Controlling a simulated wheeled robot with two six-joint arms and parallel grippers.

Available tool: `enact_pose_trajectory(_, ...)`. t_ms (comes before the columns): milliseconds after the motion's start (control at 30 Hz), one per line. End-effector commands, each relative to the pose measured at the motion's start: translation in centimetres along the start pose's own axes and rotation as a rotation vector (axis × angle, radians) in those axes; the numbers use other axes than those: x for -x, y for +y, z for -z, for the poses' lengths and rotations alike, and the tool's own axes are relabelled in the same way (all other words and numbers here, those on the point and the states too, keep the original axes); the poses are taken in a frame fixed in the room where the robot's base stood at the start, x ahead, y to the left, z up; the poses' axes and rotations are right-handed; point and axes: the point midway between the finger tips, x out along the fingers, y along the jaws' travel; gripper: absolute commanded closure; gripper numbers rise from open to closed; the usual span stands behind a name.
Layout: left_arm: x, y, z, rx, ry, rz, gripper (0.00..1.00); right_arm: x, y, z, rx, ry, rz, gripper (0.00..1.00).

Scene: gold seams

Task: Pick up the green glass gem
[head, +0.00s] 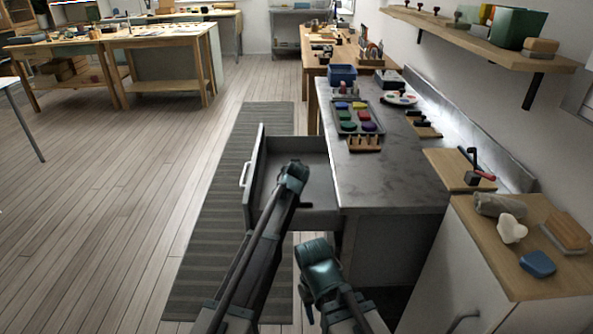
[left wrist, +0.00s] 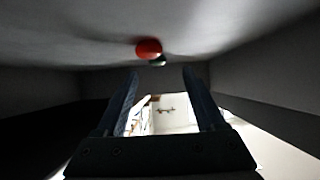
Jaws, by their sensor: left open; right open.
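A small dark green piece (left wrist: 158,62), which looks like the green glass gem, lies in the left wrist view just beside a red rounded piece (left wrist: 148,48) on the pale drawer floor. The red piece partly covers it. My left gripper (left wrist: 160,78) is open and empty, its two fingers spread on either side below the pieces in the picture.
The drawer's walls (left wrist: 262,70) stand close on both sides of my left gripper. On the grey counter (head: 385,180) stand a tray of coloured pieces (head: 353,117), a wooden block (head: 363,143) and a blue bin (head: 342,75). Floor left of the striped mat (head: 215,225) is clear.

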Motion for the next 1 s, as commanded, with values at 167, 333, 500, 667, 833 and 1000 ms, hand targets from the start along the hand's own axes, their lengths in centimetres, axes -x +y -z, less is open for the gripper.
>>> enact_pose_trajectory(167, -0.9, 0.1, 0.0, 0.0, 0.0, 0.0, 0.29, -0.4, 0.0, 0.0, 0.0, 0.0, -0.001, 0.5)
enact_pose_trajectory(333, -3.5, 0.5, 0.2, 0.001, 0.0, 0.0, 0.29, -1.5, -0.1, 0.1, 0.001, 0.0, -0.002, 0.5)
enact_pose_trajectory(500, -5.2, 0.4, 0.2, 0.0, 0.0, 0.001, 0.29, -2.3, -0.1, 0.1, 0.001, 0.0, -0.004, 0.5)
enact_pose_trajectory(667, -5.1, 0.4, 0.3, 0.0, 0.0, 0.0, 0.29, -2.2, -0.1, 0.1, 0.001, 0.0, -0.004, 0.5)
enact_pose_trajectory(833, -5.1, 0.4, 0.3, 0.0, 0.0, 0.0, 0.5, -2.2, -0.1, 0.1, 0.001, 0.0, -0.004, 0.5)
enact_pose_trajectory(1000, -5.1, 0.4, 0.3, 0.0, 0.0, 0.0, 0.81, -2.2, -0.1, 0.1, 0.001, 0.0, -0.004, 0.5)
